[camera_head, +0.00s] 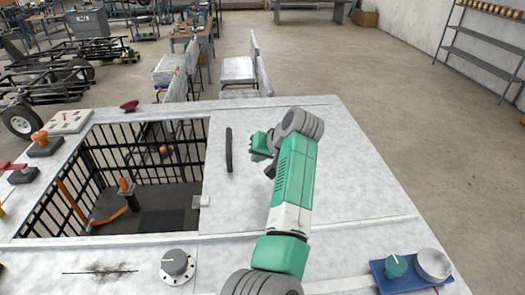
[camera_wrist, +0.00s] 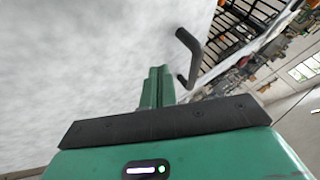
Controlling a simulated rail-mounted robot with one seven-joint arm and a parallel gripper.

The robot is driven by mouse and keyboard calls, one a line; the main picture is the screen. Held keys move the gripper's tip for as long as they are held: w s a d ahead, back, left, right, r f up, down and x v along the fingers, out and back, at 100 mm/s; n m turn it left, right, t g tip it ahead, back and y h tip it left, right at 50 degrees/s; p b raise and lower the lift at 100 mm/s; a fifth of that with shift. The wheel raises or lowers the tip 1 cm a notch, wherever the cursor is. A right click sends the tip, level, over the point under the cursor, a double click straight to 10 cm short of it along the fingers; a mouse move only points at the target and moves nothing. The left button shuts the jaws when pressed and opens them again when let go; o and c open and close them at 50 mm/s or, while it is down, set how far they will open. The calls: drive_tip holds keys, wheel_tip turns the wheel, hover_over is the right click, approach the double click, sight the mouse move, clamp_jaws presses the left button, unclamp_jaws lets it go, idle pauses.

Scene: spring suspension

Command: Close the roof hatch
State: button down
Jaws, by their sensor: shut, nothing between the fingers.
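The roof hatch is a pale grey panel (camera_head: 240,205) lying to the right of a rectangular opening (camera_head: 150,195) in the roof. The opening is uncovered and shows a barred interior. A black bar handle (camera_head: 229,150) stands on the panel near its left edge; the handle also shows in the wrist view (camera_wrist: 190,50). My green gripper (camera_head: 257,147) is just right of the handle, apart from it in the head view. In the wrist view its fingers (camera_wrist: 158,84) are together and empty, with the handle to their right.
A small light latch block (camera_head: 201,201) sits at the opening's right edge. A grey knob (camera_head: 177,264) is at the front. A blue tray (camera_head: 405,277) with round parts is at front right.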

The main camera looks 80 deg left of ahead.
drive_tip(key=x, duration=0.3)
drive_tip(key=shift+s+a+f, duration=0.15)
drive_tip(key=shift+a+f, duration=0.05)
drive_tip(key=s, duration=0.1)
drive_tip(key=s+r, duration=0.1)
drive_tip(key=shift+s+a+p, duration=0.25)
drive_tip(key=shift+a+p, duration=0.05)
drive_tip(key=shift+p, duration=0.05)
drive_tip(key=shift+s+a, duration=0.15)
drive_tip(key=shift+s, duration=0.4)
